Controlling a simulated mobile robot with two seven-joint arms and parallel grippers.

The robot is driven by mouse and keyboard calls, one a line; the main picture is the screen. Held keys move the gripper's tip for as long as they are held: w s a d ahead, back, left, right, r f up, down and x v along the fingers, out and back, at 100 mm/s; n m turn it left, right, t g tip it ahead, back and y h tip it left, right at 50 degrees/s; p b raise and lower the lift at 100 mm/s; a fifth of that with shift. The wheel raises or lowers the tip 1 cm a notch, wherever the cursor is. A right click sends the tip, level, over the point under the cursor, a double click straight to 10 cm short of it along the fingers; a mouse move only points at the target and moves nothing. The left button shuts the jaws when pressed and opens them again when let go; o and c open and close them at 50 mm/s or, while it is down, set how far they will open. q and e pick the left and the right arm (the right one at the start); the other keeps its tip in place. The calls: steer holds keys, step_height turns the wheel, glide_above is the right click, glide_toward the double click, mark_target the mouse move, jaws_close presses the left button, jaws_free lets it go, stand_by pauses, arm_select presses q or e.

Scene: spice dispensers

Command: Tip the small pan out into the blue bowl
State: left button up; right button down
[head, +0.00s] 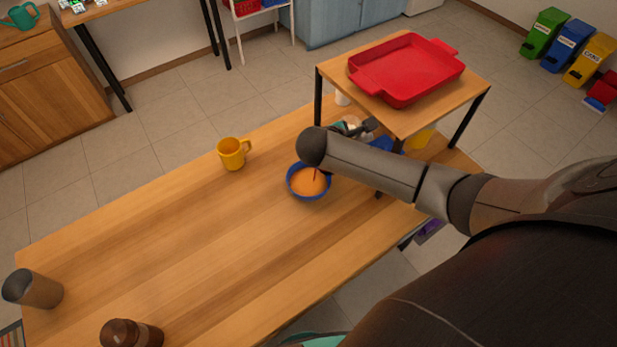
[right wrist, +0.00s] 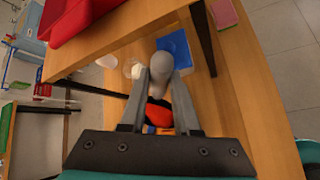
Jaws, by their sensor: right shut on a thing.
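The blue bowl (head: 296,192) stands on the wooden table in the head view, with orange contents and a thin dark red streak at its upper right. My right arm passes just above and beside it. My right gripper (head: 368,126) is partly hidden behind the arm, near the small raised shelf. In the right wrist view my right gripper (right wrist: 161,78) is shut on a grey rounded piece, seemingly the handle of the small pan (right wrist: 159,68). Black and orange show between the fingers; I cannot tell whether they belong to the pan. The pan's body is not clearly visible. My left gripper is out of view.
A red tray (head: 405,68) lies on the raised shelf (head: 440,108) close to my right arm. A yellow mug (head: 233,153) stands left of the bowl. A grey cup (head: 33,288) and a brown container (head: 131,333) stand at the near left. The table's middle is clear.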

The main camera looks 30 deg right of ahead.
steer(key=shift+a+r+h, duration=0.2)
steer(key=shift+a+h, duration=0.1)
steer(key=shift+a, duration=0.15)
steer(key=shift+a, duration=0.1)
steer(key=shift+a+r+h, duration=0.1)
steer(key=shift+a+h, duration=0.2)
steer(key=shift+a, duration=0.1)
steer(key=shift+w+a, duration=0.1)
steer(key=shift+a, duration=0.4)
